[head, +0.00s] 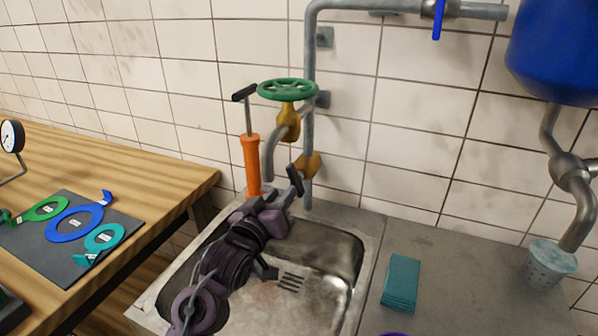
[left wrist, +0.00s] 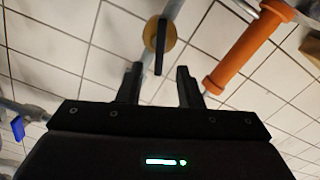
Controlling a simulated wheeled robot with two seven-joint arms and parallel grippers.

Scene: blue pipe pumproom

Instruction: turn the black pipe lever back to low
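The black pipe lever (head: 294,179) sits in front of a round brass fitting (head: 309,164) on the grey pipe, below the green handwheel. In the left wrist view the lever (left wrist: 160,48) shows nearly edge-on, with its near end in line with the gap between my fingertips. My left gripper (head: 285,197) reaches up over the sink toward the lever; in the left wrist view its two black fingers (left wrist: 158,71) are apart with nothing clamped between them. Whether either finger touches the lever I cannot tell. My right gripper is not in view.
An orange hand pump (head: 251,165) stands close left of the pipe, below the green handwheel (head: 287,89). The sink (head: 350,290) lies beneath my left arm. A teal cloth (head: 401,283) and a perforated cup (head: 550,263) are at right. A wooden bench (head: 150,165) is at left.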

